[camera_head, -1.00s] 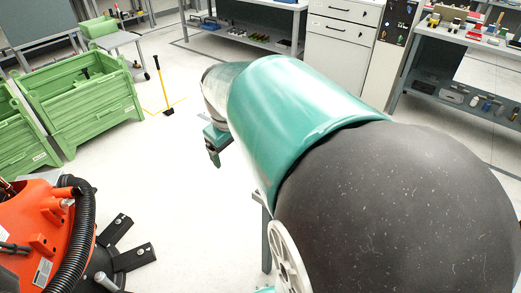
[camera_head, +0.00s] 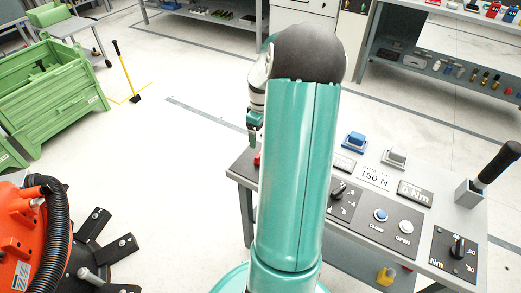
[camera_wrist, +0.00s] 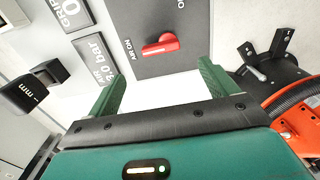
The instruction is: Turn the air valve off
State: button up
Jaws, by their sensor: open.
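The air valve is a red lever (camera_wrist: 160,44) on a dark grey plate (camera_wrist: 190,22) in the wrist view, with "AIR ON" printed beside it. The lever lies beyond my fingertips, between them in the picture, and nothing touches it. My gripper (camera_wrist: 162,67) is open and empty, with one green finger on each side. In the head view my gripper (camera_head: 252,142) hangs over the left end of the console (camera_head: 347,219). A small red part (camera_head: 257,160) shows below it, mostly hidden by my arm.
The console carries knobs, buttons, a "150 N" display (camera_head: 374,178) and a black-handled lever (camera_head: 497,164) at right. A black knob (camera_wrist: 48,72) stands left of my gripper in the wrist view. An orange machine (camera_head: 22,240) stands at left, with open floor between.

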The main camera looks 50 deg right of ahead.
notch_tip(320, 180, down, 9)
jog(key=shift+f, duration=0.1)
dwell(0.3)
jog(key=c, duration=1)
